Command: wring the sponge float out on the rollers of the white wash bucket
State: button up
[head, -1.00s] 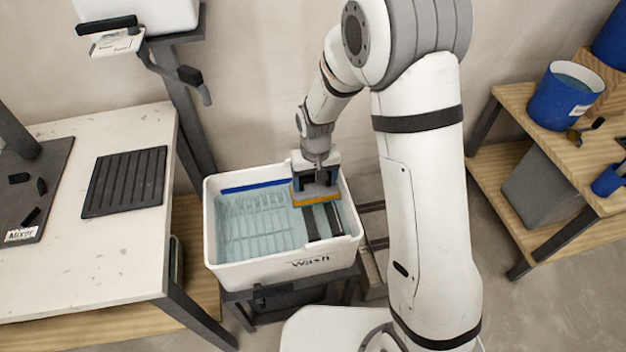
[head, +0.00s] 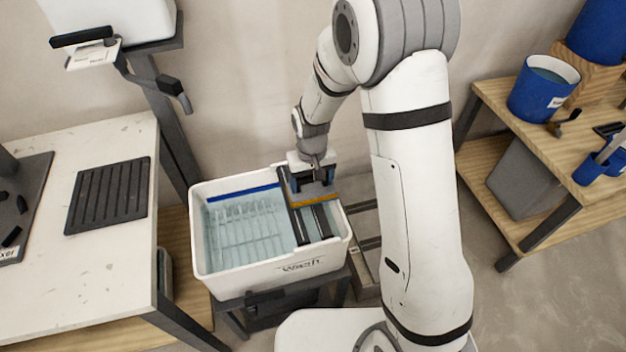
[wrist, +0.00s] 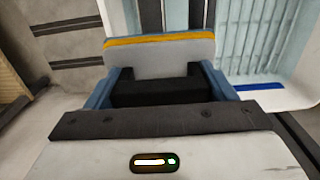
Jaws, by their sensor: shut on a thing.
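The white wash bucket (head: 268,270) stands on a dark stand, with clear bluish water and a ribbed grid inside. Its black rollers (head: 301,224) run along the right side of the bucket; their far ends are hidden behind the float. My gripper (head: 312,188) is over the rollers' far part, shut on the sponge float. The sponge float (head: 316,199) shows its orange-yellow edge low, at the rollers; I cannot tell whether it touches them. In the wrist view the float (wrist: 160,53) is a grey block with a yellow-orange band, held between the blue fingers.
A white table (head: 90,260) with a black ribbed mat (head: 108,195) is at left. A hand-cranked stand (head: 170,120) rises behind it. A wooden shelf (head: 495,110) with a blue bucket (head: 541,95) is at right.

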aim_at(299, 179)
jog(key=shift+s+a+f, duration=0.1)
jog(key=shift+s+a, duration=0.2)
jog(key=shift+a, duration=0.55)
jog(key=shift+s+a+f, duration=0.1)
jog(key=shift+s+a, duration=0.15)
jog(key=shift+a, duration=0.6)
jog(key=shift+s+a+r, duration=0.1)
jog(key=shift+s+a, duration=0.05)
jog(key=shift+a, duration=0.35)
jog(key=shift+s+a+r, duration=0.1)
jog(key=shift+a, duration=0.35)
jog(key=shift+w+d+f, duration=0.1)
jog(key=shift+w+d, duration=0.05)
jog(key=shift+d, duration=0.35)
jog(key=shift+w+d+f, duration=0.1)
jog(key=shift+d, duration=0.4)
jog(key=shift+w+d+r, duration=0.1)
jog(key=shift+w+d, duration=0.1)
jog(key=shift+d, duration=0.45)
jog(key=shift+w+d, duration=0.2)
jog(key=shift+d, duration=0.4)
jog(key=shift+w+d+r, duration=0.1)
jog(key=shift+w+d, duration=0.1)
jog(key=shift+d, duration=0.45)
notch_tip(299, 179, up, 7)
jog(key=p, duration=0.4)
jog(key=shift+p, duration=0.3)
